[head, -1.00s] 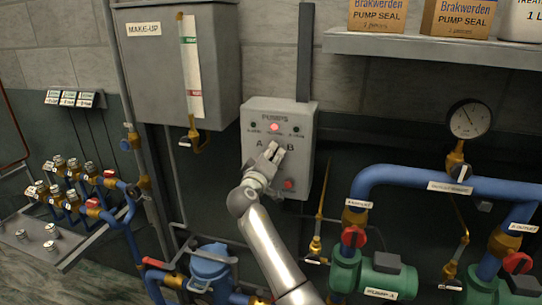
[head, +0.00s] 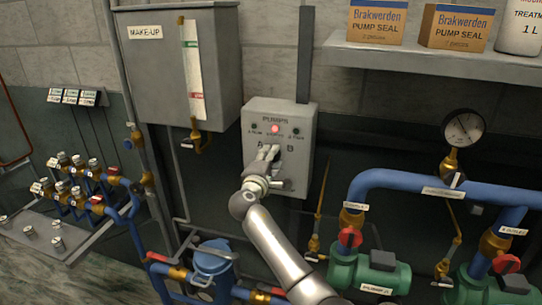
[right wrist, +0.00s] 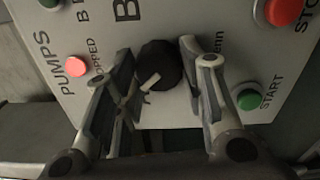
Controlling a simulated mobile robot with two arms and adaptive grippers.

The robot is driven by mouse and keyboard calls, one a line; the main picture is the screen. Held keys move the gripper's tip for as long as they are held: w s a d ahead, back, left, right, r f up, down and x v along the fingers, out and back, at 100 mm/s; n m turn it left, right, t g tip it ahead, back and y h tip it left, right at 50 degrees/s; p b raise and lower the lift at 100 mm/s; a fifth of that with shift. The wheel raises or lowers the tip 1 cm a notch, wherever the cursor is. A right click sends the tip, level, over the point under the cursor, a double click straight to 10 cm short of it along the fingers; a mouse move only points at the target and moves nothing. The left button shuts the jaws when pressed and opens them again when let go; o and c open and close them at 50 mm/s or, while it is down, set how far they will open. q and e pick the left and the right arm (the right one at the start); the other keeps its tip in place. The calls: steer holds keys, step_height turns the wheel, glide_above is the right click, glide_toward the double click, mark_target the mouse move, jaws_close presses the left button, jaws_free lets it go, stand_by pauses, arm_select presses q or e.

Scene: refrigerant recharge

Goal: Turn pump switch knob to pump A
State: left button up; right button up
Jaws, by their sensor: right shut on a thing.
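The grey pump control box (head: 304,120) is on the wall in the head view, with A and B marked on its face. In the right wrist view the black switch knob (right wrist: 158,62) sits between the two fingers of my right gripper (right wrist: 158,68), which is shut on it. The knob's white pointer is turned to the lower left of that picture, toward the A mark, which is partly hidden. The B mark (right wrist: 126,10) is at the top. In the head view my right gripper (head: 268,156) is at the box face and hides the knob. My left gripper is not in view.
A red lamp (right wrist: 76,65) is lit on the panel. A green START button (right wrist: 248,99) and a red STOP button (right wrist: 283,10) are close by. A make-up tank (head: 185,65) hangs to the left. Blue pipes and green pumps (head: 372,276) stand at the lower right.

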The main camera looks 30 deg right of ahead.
steer(key=shift+f+n, duration=0.1)
steer(key=shift+n, duration=0.3)
steer(key=o, duration=1)
steer(key=v, duration=1.2)
